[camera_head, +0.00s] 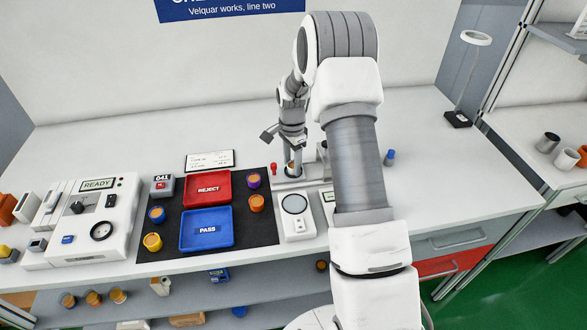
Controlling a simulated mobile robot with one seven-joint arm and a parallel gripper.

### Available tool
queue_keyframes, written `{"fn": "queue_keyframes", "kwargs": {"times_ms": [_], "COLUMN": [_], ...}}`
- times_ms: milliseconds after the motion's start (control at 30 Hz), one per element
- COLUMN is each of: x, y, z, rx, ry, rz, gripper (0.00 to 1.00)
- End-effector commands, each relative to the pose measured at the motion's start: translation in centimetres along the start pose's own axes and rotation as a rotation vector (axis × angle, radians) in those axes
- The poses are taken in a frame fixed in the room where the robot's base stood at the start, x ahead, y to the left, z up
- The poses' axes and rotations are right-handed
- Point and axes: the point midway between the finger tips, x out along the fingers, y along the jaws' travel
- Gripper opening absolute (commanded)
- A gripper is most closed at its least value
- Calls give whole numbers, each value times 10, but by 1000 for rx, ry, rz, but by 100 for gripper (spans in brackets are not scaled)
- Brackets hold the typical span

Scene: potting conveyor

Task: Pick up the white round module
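Other round modules stand on the dark mat (215,248): blue (157,217), yellow (152,244), purple (254,182) and orange (256,206).
A red REJECT tray (225,176) and a blue PASS tray (228,220) lie on the mat. A round-plate device (296,227) stands close right, and a READY tester (75,250) at left.

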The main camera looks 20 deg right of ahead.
Motion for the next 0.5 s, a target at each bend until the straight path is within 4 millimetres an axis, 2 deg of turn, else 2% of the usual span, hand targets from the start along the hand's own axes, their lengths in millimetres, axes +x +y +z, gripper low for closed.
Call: {"fn": "queue_keyframes", "kwargs": {"times_ms": [33,267,500], "x": [0,0,-1], "y": [0,0,0], "z": [0,0,0], "rx": [0,0,0], "ry": [0,0,0], "rz": [0,0,0], "gripper": [43,1,0]}}
